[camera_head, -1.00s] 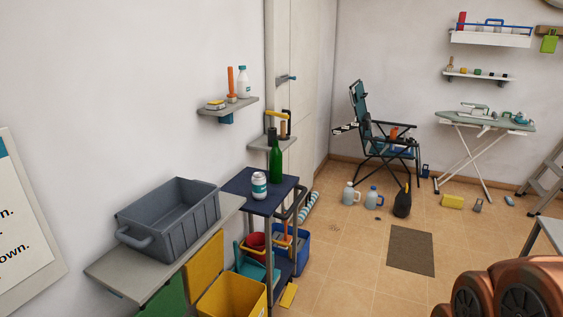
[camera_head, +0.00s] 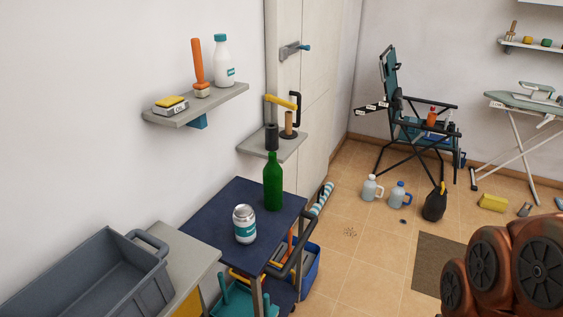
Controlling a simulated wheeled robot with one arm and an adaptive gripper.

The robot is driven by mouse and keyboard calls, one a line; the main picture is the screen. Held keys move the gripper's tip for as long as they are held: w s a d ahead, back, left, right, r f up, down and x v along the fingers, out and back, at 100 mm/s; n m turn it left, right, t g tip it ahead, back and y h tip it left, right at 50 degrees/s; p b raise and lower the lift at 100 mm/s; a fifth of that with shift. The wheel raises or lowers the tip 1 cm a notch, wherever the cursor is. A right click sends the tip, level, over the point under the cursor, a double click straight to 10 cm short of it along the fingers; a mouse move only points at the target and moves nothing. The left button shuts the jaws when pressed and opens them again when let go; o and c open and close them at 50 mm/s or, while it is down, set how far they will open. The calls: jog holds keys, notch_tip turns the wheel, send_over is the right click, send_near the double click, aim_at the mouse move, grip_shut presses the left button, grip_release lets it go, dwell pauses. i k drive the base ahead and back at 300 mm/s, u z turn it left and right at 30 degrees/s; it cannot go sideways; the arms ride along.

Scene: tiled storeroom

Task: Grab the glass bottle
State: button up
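The green glass bottle (camera_head: 273,186) stands upright on a dark blue cart top (camera_head: 224,206), near its far right corner. A white and teal jar with a silver lid (camera_head: 245,224) stands on the same top, nearer and to the left of the bottle. The bottle's neck overlaps the small wall shelf behind it in the picture. Brown rounded links of my arm (camera_head: 510,268) show at the lower right. My gripper is not in this view.
A grey crate (camera_head: 95,280) sits on a bench at the lower left. A wall shelf (camera_head: 195,108) holds a white bottle, an orange-handled brush and sponges. A folding chair (camera_head: 410,115) and jugs stand further back. Tiled floor right of the cart is mostly clear.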

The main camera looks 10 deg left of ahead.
aim_at(272, 171)
jog(key=i, duration=1.1)
jog(key=u, duration=2.6)
